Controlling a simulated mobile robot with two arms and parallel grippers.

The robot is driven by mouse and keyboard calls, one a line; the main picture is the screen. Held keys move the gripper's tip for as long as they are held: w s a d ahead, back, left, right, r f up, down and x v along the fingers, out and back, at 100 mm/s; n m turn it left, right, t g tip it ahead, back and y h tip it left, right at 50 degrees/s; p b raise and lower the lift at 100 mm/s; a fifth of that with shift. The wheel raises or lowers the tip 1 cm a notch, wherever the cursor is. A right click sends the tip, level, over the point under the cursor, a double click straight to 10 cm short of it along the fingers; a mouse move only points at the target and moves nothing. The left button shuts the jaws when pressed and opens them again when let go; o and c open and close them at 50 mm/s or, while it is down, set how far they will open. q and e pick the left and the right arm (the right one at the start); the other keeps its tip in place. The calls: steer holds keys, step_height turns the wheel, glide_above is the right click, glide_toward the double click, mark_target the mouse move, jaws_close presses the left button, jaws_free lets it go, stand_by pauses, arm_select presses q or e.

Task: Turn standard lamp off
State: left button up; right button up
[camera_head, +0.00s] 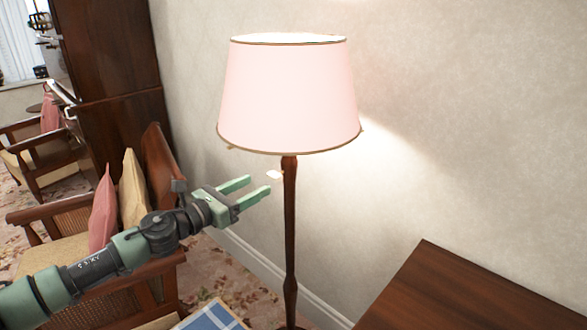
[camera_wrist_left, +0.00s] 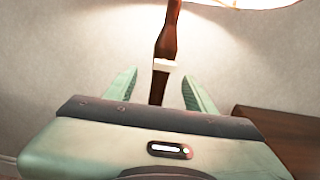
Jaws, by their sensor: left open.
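The standard lamp has a pink shade (camera_head: 288,98) with dark trim and a slim dark wooden pole (camera_head: 290,230). It is lit, with light falling on the wall to its right. A small white piece (camera_head: 274,174) hangs just left of the pole below the shade. In the left wrist view a white piece (camera_wrist_left: 166,66) shows across the pole, between and beyond the fingertips. My left gripper (camera_head: 260,186) is open and empty, its fingers pointing at the pole, just short of the white piece. It also shows in the left wrist view (camera_wrist_left: 160,84). My right gripper is not in view.
A dark wooden table (camera_head: 470,295) stands at the lower right. An armchair with pink and cream cushions (camera_head: 130,190) is at left, close under my left arm. A tall dark cabinet (camera_head: 110,70) stands behind it. The wall (camera_head: 450,120) is close behind the lamp.

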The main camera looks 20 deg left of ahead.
mark_target(271, 177)
arm_select(q)
steer(key=shift+w+d+r, duration=0.1)
steer(key=shift+d+r, duration=0.15)
steer(key=shift+r, duration=0.15)
steer(key=p+x, duration=0.3)
steer(key=x, duration=0.3)
steer(key=shift+d+r, duration=0.1)
steer(key=shift+d, duration=0.1)
steer(key=shift+w+d, duration=0.1)
steer(key=shift+w, duration=0.1)
jaws_close()
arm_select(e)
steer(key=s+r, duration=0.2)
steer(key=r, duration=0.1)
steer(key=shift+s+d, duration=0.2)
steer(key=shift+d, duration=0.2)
